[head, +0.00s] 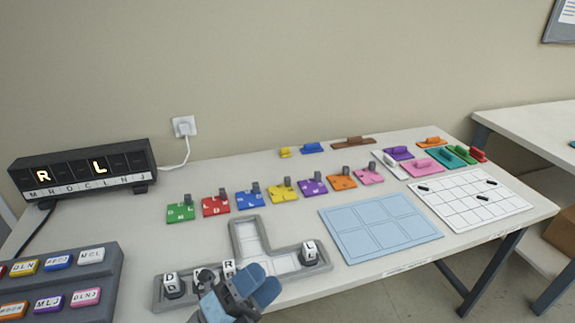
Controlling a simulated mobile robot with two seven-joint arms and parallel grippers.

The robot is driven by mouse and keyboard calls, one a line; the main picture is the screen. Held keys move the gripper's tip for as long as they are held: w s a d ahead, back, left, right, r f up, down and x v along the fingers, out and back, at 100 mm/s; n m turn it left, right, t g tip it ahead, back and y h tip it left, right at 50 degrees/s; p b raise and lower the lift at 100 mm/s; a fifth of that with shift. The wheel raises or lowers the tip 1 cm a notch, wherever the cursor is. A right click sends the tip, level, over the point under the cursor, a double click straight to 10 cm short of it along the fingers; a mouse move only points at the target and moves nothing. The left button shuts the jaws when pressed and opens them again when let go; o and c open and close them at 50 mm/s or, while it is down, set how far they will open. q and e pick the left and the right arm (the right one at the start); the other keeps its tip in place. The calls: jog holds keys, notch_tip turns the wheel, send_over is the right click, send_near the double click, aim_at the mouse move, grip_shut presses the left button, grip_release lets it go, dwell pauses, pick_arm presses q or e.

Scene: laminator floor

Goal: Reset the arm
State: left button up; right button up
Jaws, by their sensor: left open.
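My left gripper (257,285) has blue fingertips and is at the bottom centre of the head view. It is open, with nothing seen between its fingers. It is in front of or over the near edge of a grey T-shaped tray (238,240). The tray holds dark-based lettered blocks: a D block (171,283) at left, an R block (229,267) partly hidden behind my gripper, and an L block (310,250) at right. Whether the gripper touches the tray or a block cannot be told. My right gripper is not in view.
A black display (83,172) lit with R and L stands at left. A grey rack (114,262) of lettered keys is in front of it. Several knobbed coloured plates (216,206) line the table. A blue grid mat (380,228) and a white grid board (468,199) lie at right.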

pick_arm(q)
jog(key=s+a+f+n+t+y, duration=0.1)
jog(key=a+f+n+y, duration=0.4)
jog(key=f+n+y, duration=0.4)
jog(key=a+f+n+t+y, duration=0.2)
jog(key=a+f+n+y, duration=0.25)
jog(key=f+n, duration=0.4)
jog(key=s+a+f+n+g+y, duration=0.2)
jog(key=s+a+f+n+g, duration=0.3)
jog(key=s+f+n, duration=0.35)
notch_tip(320, 180, up, 11)
jog(key=s+p, duration=0.1)
jog(key=p, duration=1.3)
jog(key=shift+a+n, duration=0.3)
jog(key=shift+a, duration=0.05)
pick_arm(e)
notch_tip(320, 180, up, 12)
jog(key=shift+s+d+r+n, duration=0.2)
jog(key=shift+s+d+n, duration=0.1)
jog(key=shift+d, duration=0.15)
pick_arm(q)
jog(key=shift+y, duration=0.25)
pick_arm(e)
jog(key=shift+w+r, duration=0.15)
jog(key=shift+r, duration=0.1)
